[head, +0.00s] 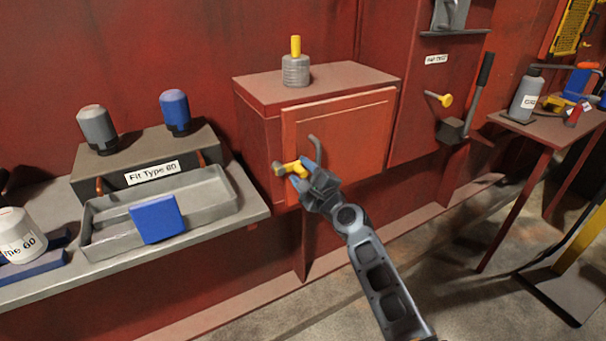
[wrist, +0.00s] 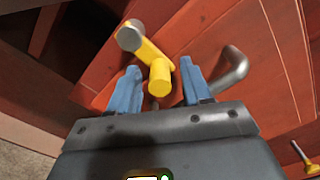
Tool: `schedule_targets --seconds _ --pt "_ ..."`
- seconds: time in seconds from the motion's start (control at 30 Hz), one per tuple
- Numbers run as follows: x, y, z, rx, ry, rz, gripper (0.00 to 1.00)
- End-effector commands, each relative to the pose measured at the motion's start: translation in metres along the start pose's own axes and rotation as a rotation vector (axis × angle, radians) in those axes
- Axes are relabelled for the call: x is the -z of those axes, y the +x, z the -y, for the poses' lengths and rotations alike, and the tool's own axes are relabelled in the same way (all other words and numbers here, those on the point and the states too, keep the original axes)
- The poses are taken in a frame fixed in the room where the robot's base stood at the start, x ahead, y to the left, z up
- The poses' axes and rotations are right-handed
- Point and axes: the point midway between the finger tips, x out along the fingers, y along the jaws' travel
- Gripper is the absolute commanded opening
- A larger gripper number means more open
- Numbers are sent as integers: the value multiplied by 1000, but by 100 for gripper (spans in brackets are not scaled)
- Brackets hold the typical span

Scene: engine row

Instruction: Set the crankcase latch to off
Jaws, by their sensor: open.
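The yellow latch handle (head: 288,169) is on the front of a red box (head: 350,140), near the left edge of its door. In the wrist view the yellow latch (wrist: 159,78) has a grey round pivot at its upper left, and its stubby end lies between my fingers. My gripper (head: 305,172) is at the latch with its blue fingers apart, one on each side of the yellow end. In the wrist view my gripper (wrist: 157,88) shows gaps beside the latch, so contact cannot be told. No on or off marking is legible.
A grey bent door handle (wrist: 234,68) is just right of my fingers. A grey cylinder with a yellow top (head: 296,70) stands on the box. A shelf at left holds a grey tray (head: 215,197) and a "Fit Type 60" block (head: 120,178). A yellow knob (head: 445,100) and lever are at right.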

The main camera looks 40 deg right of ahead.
Motion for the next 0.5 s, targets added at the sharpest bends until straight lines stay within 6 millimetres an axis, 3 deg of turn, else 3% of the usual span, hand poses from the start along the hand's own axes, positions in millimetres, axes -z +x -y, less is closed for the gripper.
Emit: schedule_targets --seconds 0.2,0.5 --pt "0 0 0 0 0 0 48" --pt "0 0 0 -1 -1 0 19"
